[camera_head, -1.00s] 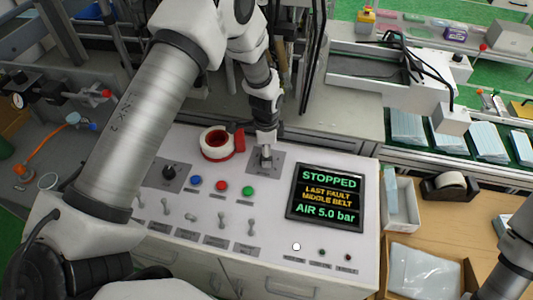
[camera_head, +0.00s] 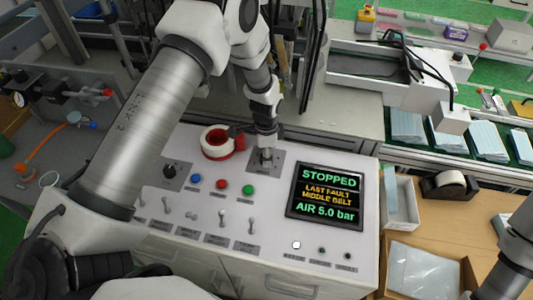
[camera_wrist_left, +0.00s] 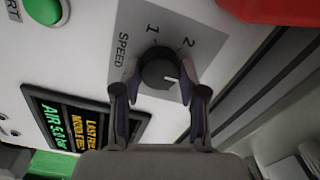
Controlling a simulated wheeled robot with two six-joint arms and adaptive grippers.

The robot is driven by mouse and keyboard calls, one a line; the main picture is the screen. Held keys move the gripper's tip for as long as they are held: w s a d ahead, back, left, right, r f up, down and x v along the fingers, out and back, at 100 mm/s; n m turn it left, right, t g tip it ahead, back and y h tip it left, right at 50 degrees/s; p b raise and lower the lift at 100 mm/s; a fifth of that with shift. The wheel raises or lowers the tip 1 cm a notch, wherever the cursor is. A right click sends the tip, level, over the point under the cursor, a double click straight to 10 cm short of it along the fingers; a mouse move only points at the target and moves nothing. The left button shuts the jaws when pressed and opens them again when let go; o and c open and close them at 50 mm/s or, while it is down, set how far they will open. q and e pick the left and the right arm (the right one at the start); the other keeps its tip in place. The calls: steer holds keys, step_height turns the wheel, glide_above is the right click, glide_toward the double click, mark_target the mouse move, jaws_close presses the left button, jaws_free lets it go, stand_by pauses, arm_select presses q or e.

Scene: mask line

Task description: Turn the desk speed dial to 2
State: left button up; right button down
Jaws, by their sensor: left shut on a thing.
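The speed dial is a round black knob (camera_wrist_left: 158,70) on a grey plate marked SPEED, 1 and 2 in the left wrist view. A pale mark shows on the knob's lower right side, away from both numbers. In the head view, the dial's grey plate (camera_head: 283,160) lies left of the screen, and the knob is mostly hidden by my gripper. My left gripper (camera_head: 266,156) points down over the dial; in the left wrist view its two fingers (camera_wrist_left: 159,84) are shut on the knob's sides. My right gripper is out of view.
A screen (camera_head: 325,197) reads STOPPED, LAST FAULT MIDDLE BELT, AIR 5.0 bar. Blue, red and green buttons (camera_head: 222,185) and several toggle switches (camera_head: 222,217) are in front.

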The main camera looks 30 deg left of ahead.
arm_select(q)
steer(key=n, duration=1.1)
stand_by(0.3)
steer(key=shift+n, duration=0.3)
steer(key=o, duration=1.1)
steer(key=shift+o, duration=0.2)
